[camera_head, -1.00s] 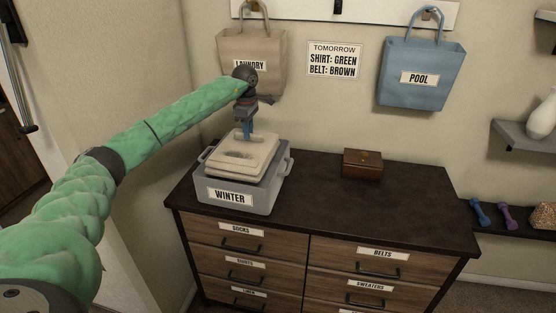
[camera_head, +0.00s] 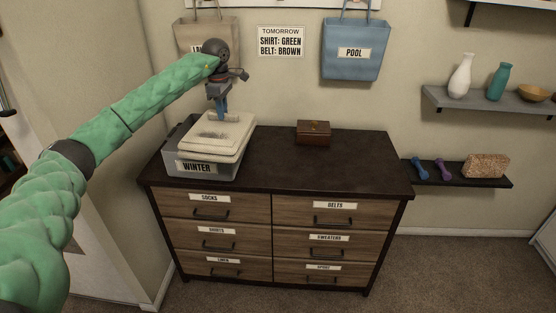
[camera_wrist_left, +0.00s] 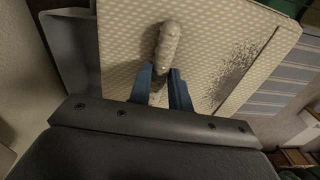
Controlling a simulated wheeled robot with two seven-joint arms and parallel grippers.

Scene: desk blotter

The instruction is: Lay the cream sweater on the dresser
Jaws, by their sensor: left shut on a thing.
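The folded cream sweater (camera_head: 232,138) has a dark speckled patch on top. In the head view it is over the grey WINTER bin (camera_head: 197,167) on the left of the dresser (camera_head: 350,165), reaching past the bin's right side and hiding most of its opening. My left gripper (camera_head: 221,112) points down at the sweater. In the left wrist view, its blue fingers (camera_wrist_left: 162,88) are shut on a raised roll of the sweater (camera_wrist_left: 120,65). I cannot tell exactly how far the sweater is above the rim. My right gripper is not in view.
A brown box (camera_head: 313,133) stands at the back of the dresser top. The top to the right and in front of it is clear. LAUNDRY and POOL (camera_head: 354,55) bags hang on the wall. Shelves with vases (camera_head: 460,76) and dumbbells (camera_head: 444,170) are at right.

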